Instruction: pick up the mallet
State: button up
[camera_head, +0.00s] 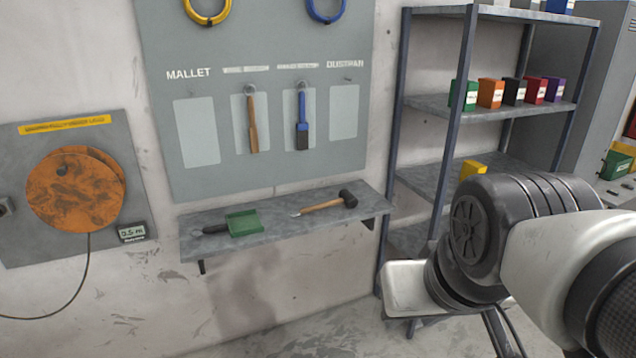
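The mallet has a black head (348,198) and a light wooden handle (322,205). It lies on its side on the grey wall shelf (278,236), toward the right end, with its head to the right. My arm comes in from the right edge, and the pale housing of my gripper (412,288) is in front of the metal rack, to the right of and nearer than the mallet. It is well apart from the mallet. The gripper's fingers cannot be made out clearly, so whether they are open or shut does not show.
A green dustpan (243,222) lies left of the mallet on the shelf. Above, a pegboard (274,170) holds two hanging brushes; its place labelled MALLET (197,132) is empty. A metal rack (448,110) with coloured boxes stands right. An orange disc (75,188) is at left.

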aim_at(346, 197)
jog(key=i+l, duration=0.1)
jog(key=i, duration=0.65)
jog(key=i+l, duration=0.1)
jog(key=i, duration=0.65)
jog(key=i+l+u, duration=0.1)
jog(key=i, duration=0.65)
